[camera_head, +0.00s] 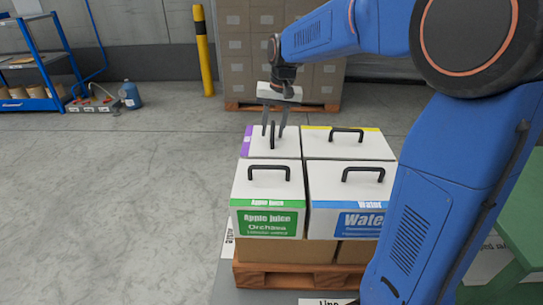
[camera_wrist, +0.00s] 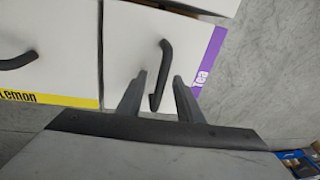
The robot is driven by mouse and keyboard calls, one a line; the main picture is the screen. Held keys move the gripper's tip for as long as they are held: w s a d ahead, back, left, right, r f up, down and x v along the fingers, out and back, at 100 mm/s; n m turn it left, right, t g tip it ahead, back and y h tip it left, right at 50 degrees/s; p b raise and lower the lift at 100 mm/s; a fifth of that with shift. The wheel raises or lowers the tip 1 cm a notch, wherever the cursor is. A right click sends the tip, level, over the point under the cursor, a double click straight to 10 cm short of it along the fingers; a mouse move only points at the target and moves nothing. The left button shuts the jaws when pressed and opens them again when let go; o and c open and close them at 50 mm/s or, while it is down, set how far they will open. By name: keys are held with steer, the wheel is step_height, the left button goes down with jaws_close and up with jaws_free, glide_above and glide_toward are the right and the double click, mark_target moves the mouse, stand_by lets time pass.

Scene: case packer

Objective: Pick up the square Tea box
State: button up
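The Tea box (camera_head: 283,147) is white with a purple stripe and stands at the back left of the stacked boxes. In the wrist view the Tea box (camera_wrist: 133,45) shows its purple label and a black handle (camera_wrist: 163,72) on top. My gripper (camera_head: 273,133) points down over this box. Its two fingers (camera_wrist: 157,85) are apart, one on each side of the handle's near end. I cannot tell whether the fingers touch the handle.
An Apple Juice box (camera_head: 268,188) is in front, a Water box (camera_head: 335,197) at front right, and a yellow-striped Lemon box (camera_head: 372,146) at back right. They stack on cartons over a wooden pallet (camera_head: 290,280). A yellow post (camera_head: 203,50) and pallet of cartons (camera_head: 240,75) stand behind. Floor at left is clear.

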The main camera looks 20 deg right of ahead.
steer(key=shift+f, duration=0.2)
jaws_close()
steer(key=shift+r, duration=0.1)
stand_by(1.2)
